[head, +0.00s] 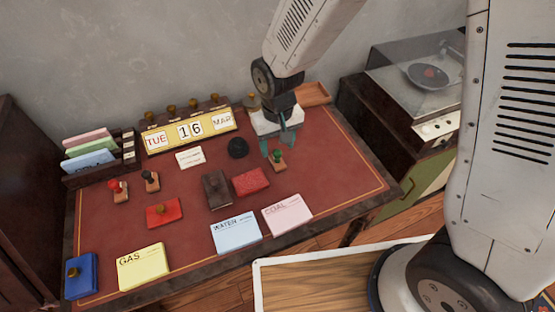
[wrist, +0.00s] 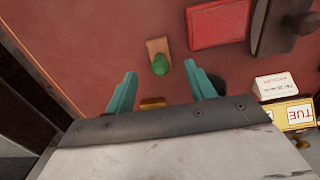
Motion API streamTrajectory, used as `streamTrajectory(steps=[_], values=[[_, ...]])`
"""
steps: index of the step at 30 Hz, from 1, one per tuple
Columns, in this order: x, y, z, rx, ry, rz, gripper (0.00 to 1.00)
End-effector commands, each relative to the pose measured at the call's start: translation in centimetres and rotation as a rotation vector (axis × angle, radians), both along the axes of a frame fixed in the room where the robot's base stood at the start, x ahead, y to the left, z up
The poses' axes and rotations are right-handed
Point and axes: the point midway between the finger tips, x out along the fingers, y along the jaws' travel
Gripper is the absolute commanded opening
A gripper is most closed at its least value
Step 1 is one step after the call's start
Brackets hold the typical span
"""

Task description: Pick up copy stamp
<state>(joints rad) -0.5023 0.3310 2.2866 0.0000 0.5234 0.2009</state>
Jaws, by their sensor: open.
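A stamp with a green knob and a wooden base (head: 278,160) stands on the red desk top (head: 330,160), near its right side. It also shows in the wrist view (wrist: 159,50), centred between and just beyond the fingertips. Its label cannot be read. My gripper (head: 279,149) has teal fingers, spread open and empty, and hangs just above and behind this stamp; it also shows in the wrist view (wrist: 161,72). A red-knobbed stamp (head: 118,191) and a black-knobbed stamp (head: 151,181) stand at the left of the desk.
A red box (head: 250,181) and dark block (head: 215,190) lie left of the green-knobbed stamp, with a black round object (head: 238,147) behind them. A yellow calendar (head: 190,131) stands at the back. Yellow, blue and pink cards (head: 287,214) line the front. Bare desk lies right.

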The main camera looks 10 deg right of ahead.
Motion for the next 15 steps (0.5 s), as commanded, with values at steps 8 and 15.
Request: streamTrajectory(steps=[8, 15], values=[[0.2, -0.1, -3.9, -0.002, 0.004, -0.001, 0.55], [0.3, 0.0, -5.9, -0.001, 0.002, -0.001, 0.55]])
